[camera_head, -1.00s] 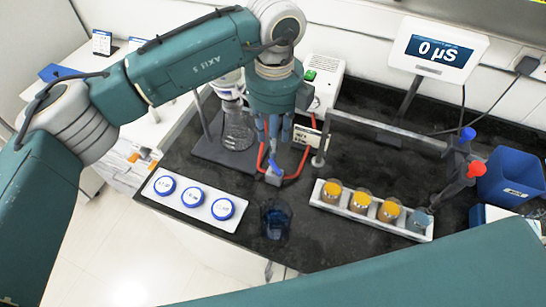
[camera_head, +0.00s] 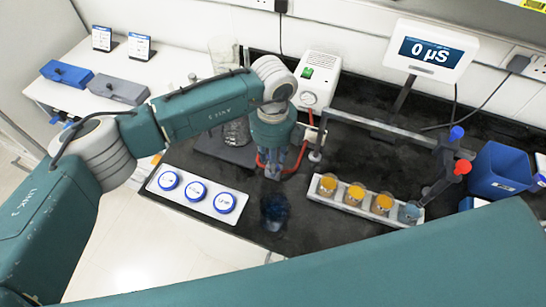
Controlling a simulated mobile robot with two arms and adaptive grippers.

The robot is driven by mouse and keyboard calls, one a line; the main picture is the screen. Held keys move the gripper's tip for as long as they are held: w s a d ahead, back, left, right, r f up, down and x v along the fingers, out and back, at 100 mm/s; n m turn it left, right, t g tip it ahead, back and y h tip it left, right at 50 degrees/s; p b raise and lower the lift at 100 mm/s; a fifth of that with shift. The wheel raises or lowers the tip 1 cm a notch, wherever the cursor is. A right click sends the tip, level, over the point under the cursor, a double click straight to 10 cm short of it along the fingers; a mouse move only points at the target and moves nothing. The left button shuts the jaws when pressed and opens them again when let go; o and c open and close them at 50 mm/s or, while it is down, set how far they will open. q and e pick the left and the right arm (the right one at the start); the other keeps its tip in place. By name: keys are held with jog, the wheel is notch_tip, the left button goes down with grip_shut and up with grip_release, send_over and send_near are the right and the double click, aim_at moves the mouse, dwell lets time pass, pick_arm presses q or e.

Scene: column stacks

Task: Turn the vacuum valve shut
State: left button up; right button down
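My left gripper (camera_head: 274,163) points down over the red vacuum tubing (camera_head: 294,166) on the dark bench. The valve in this tubing is now almost wholly covered by the gripper fingers, so its blue handle cannot be made out. I cannot tell whether the fingers touch the valve or how far apart they are. The red tubing runs from the valve toward a white pump box (camera_head: 316,80) with a green switch. My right gripper is out of view; part of my own arm crosses the bottom of the picture.
A white tray (camera_head: 151,184) with blue-capped jars is at left. A display (camera_head: 432,48) stands behind, and a blue bin (camera_head: 500,170) at far right.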

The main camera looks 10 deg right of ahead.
pick_arm(q)
grip_shut()
jog(key=m+b, duration=0.2)
jog(key=b, duration=0.2)
jog(key=shift+w+f, duration=0.1)
jog(key=shift+f, duration=0.1)
jog(key=shift+r+m+b, duration=0.2)
jog(key=shift+m+b, duration=0.2)
jog(key=shift+b, duration=0.1)
jog(key=shift+o, duration=1)
grip_release()
jog(key=shift+r, duration=0.25)
notch_tip(320, 180, up, 12)
jog(key=shift+f, duration=0.15)
